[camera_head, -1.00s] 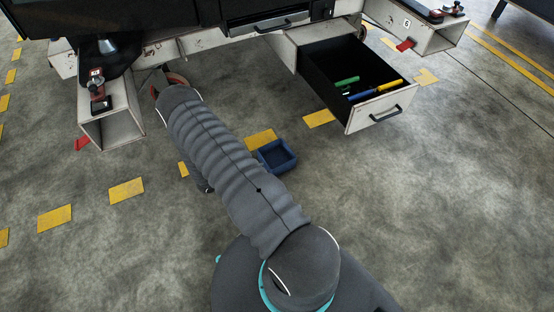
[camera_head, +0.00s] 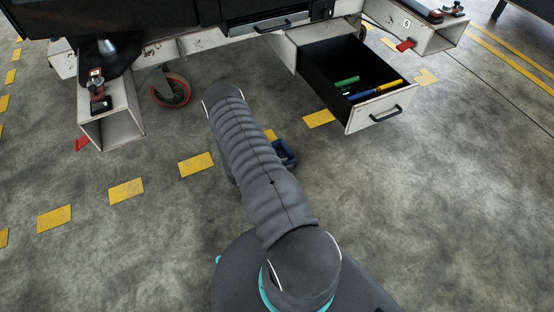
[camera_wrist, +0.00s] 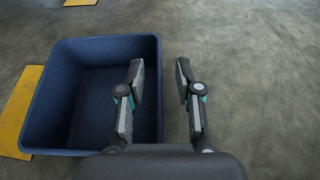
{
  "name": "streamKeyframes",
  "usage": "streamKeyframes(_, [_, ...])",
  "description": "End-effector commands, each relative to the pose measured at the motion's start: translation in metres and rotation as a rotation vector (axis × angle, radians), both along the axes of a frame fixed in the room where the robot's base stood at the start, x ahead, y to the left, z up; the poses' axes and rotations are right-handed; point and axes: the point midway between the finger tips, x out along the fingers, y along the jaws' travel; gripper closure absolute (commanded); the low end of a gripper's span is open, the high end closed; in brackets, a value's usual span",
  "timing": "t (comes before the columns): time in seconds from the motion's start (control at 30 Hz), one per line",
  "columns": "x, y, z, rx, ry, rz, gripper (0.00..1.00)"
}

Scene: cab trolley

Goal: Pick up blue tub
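The blue tub (camera_head: 287,154) stands upright on the floor to the right of my arm in the head view, which hides part of it. In the wrist view the blue tub (camera_wrist: 60,55) looks empty and fills the left side. My gripper (camera_wrist: 160,75) is open, with a clear gap between its fingers. The left finger overlaps the tub's opening in the picture and the right finger shows over bare floor, with the tub's right wall between them. I cannot tell how far above the rim the fingers are. In the head view my arm hides the gripper.
An open drawer (camera_head: 380,118) with green, blue and yellow tools stands out from the trolley at the upper right. A trolley caster (camera_head: 170,89) and a white box-section leg (camera_head: 110,128) are at the left. The floor around the tub is clear, with yellow dashes.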

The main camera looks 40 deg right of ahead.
Motion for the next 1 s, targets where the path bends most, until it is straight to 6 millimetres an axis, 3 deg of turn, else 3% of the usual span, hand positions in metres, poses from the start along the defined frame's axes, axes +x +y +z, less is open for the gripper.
streamKeyframes(0.23, [0.0,-0.002,-0.001,0.0,0.0,0.0,0.66])
streamKeyframes(0.4, [0.0,-0.002,-0.001,0.0,0.0,0.0,1.0])
streamKeyframes(0.8, [0.0,-0.002,0.0,0.0,0.0,0.0,1.0])
streamKeyframes(1.0, [0.0,-0.002,0.012,-0.001,-0.001,0.0,1.0])
